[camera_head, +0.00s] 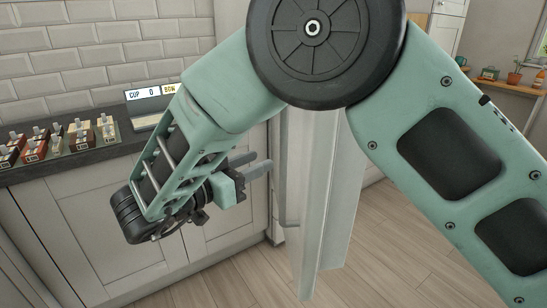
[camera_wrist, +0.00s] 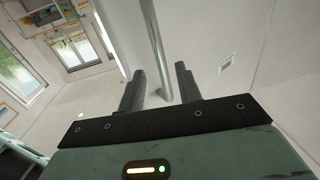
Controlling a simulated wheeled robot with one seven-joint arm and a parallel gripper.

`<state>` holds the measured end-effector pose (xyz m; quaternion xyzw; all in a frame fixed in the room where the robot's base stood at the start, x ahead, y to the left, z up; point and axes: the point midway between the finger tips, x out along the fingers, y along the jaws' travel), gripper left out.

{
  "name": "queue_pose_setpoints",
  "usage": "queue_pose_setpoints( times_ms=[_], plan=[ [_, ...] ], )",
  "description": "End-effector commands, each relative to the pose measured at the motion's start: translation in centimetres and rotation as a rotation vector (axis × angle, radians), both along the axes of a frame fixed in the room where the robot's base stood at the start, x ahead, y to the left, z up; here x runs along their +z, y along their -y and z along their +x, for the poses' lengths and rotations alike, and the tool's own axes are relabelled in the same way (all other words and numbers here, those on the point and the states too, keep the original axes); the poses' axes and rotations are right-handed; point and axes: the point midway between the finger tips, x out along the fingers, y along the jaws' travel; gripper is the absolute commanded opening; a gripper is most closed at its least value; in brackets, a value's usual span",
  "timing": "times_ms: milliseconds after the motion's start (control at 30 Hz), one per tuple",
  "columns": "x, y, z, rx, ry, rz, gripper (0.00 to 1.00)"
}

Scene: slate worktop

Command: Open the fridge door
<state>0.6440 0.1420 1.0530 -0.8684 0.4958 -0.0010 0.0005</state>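The fridge door (camera_head: 312,215) is a tall pale panel in the middle of the head view, partly behind my arm. Its lower end juts out over the floor, so it appears to stand away from the fridge; how far is unclear. A slim grey handle bar (camera_head: 284,180) runs down its left side. My gripper (camera_head: 268,166) is left of the handle, fingers pointing right, apart. In the wrist view, the handle (camera_wrist: 154,45) comes down to the space between my two open fingertips (camera_wrist: 160,78), with gaps on both sides. Contact is not visible. A small label (camera_wrist: 225,63) is on the pale surface beyond.
A dark worktop (camera_head: 90,158) with several small boxed items and a display (camera_head: 150,95) reading "CUP 0" is at left, above pale cabinets (camera_head: 95,225). Wooden floor (camera_head: 400,260) lies open at right. A far shelf (camera_head: 500,85) holds plants.

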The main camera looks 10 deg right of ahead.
Motion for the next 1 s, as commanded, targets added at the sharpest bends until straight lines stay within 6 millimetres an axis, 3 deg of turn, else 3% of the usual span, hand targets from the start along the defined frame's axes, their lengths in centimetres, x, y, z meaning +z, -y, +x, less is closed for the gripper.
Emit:
queue_pose_setpoints(
  times_ms=[200,400,900,1000],
  plan=[
    [-0.1,-4.6,-2.6,0.005,0.003,0.002,0.35],
    [0.0,-6.9,-4.0,0.001,0.002,-0.001,0.35],
    [0.0,-7.7,-4.5,0.000,0.001,0.000,0.35],
    [0.3,-7.6,-3.8,0.029,0.009,0.019,0.35]
  ],
)
